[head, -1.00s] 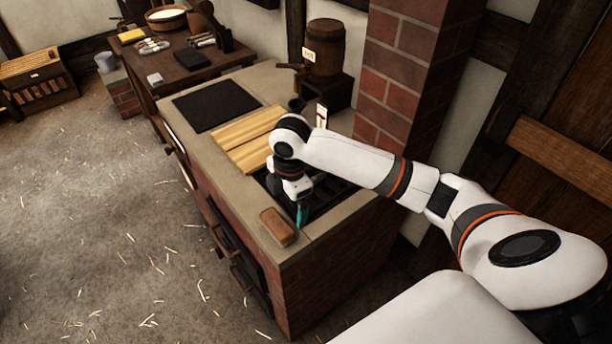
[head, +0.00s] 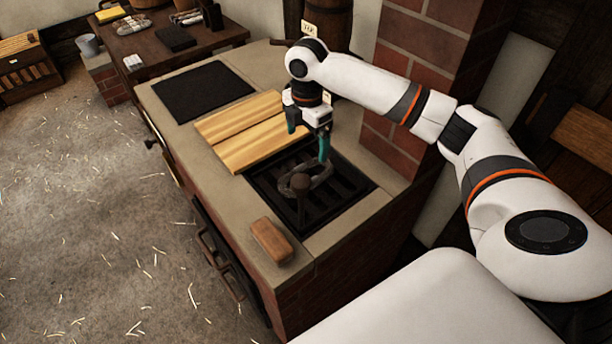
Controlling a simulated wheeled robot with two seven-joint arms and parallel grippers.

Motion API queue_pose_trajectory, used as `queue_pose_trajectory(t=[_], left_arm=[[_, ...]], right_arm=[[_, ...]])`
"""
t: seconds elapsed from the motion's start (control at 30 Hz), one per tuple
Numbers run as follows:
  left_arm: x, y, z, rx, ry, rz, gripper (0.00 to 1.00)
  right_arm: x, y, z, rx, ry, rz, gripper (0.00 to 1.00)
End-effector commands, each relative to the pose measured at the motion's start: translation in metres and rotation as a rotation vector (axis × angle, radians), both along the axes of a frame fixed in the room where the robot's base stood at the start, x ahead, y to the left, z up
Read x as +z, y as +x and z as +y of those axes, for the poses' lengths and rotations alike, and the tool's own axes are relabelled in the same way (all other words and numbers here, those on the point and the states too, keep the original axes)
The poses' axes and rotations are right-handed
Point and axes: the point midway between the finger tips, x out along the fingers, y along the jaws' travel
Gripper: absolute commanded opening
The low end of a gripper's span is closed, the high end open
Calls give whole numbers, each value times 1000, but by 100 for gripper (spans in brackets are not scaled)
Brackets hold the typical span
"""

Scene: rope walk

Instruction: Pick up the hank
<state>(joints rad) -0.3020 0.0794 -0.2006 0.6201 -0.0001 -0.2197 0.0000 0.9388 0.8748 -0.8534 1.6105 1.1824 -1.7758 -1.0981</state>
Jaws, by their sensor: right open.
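A dark grey looped bundle (head: 321,179), which looks like the hank, lies on the black grate (head: 350,200) set in the stone-topped brick stove. A brown round-headed peg or handle (head: 301,184) stands at the loop; I cannot tell whether the loop goes around it. My right gripper (head: 308,143) points down above the grate's back part, its two teal-tipped fingers apart and nothing seen between them. The right fingertip is just above or behind the bundle in the picture; contact cannot be told. My left gripper is out of view.
A brown block (head: 272,241) lies on the stove's front edge. Yellow wooden slats (head: 240,131) and a black mat (head: 203,91) lie to the left. A brick pillar (head: 425,60) rises behind my right arm. A pale bundle (head: 132,25) lies on the back table.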

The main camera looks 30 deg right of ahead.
Motion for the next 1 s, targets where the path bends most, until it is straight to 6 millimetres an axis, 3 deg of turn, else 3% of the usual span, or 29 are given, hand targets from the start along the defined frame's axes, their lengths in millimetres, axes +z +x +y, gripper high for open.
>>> queue_pose_trajectory(t=[0.1, 0.43, 0.67, 1.0], left_arm=[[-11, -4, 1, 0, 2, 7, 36], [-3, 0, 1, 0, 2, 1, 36], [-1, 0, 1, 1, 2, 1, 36], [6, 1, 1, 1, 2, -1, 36]], right_arm=[[-13, 0, 0, 0, 0, 1, 97], [-62, 0, 0, 0, 0, 3, 97], [-80, 0, 0, 0, 0, 2, 97], [-125, 1, 0, -1, -1, 2, 97]])
